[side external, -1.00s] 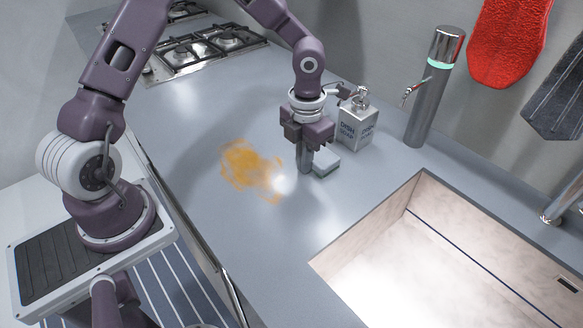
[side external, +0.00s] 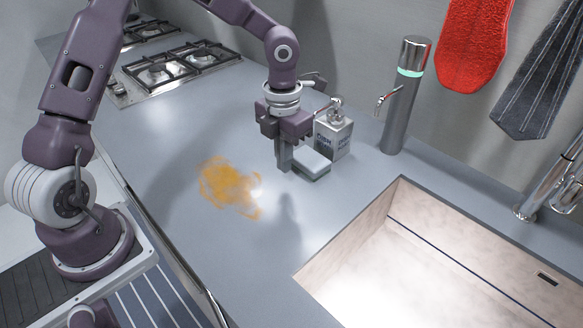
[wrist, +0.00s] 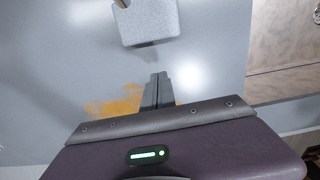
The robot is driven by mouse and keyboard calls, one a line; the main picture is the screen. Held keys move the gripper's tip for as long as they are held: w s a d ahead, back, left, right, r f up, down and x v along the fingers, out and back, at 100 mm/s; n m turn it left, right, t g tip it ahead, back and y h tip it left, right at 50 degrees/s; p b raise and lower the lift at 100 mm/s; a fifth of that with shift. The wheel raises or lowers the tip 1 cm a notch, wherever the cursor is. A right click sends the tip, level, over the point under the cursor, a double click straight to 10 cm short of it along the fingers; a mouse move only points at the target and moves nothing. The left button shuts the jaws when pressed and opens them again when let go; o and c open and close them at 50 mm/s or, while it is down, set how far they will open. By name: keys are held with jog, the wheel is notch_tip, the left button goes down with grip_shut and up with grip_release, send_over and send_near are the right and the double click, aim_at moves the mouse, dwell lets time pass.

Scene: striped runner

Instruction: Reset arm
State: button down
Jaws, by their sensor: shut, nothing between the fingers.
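My gripper (side external: 285,166) is shut and empty, pointing down just above the grey counter (side external: 165,130). In the wrist view my gripper's fingertips (wrist: 158,76) are together with nothing between them. A sponge (side external: 311,164) with a pale top and darker underside lies on the counter just right of the fingers. In the wrist view a pale block that looks like the sponge (wrist: 150,22) is beyond the fingertips, with a gap between. My arm reaches over the counter from the left.
An orange smear (side external: 229,186) marks the counter left of my gripper. A dish soap dispenser (side external: 333,134) stands close behind the sponge. A grey cylinder tap (side external: 404,95), a sink (side external: 395,275) and a gas hob (side external: 175,65) surround the work. A red mitt (side external: 474,45) hangs at the back.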

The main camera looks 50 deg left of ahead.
jog(key=s+r+n+y, duration=0.2)
jog(key=s+r+n, duration=0.4)
jog(key=r, duration=0.4)
jog(key=s+r+n+t+h, duration=0.1)
jog(key=s+r+n, duration=0.3)
jog(key=s+n, duration=0.4)
jog(key=s+r+n+t+h, duration=0.1)
jog(key=s+r+n+t, duration=0.3)
jog(key=n, duration=1.7)
jog(key=s, duration=0.4)
jog(key=shift+s+a+n+t, duration=0.25)
jog(key=shift+s+n+t, duration=0.05)
jog(key=shift+s+n, duration=0.1)
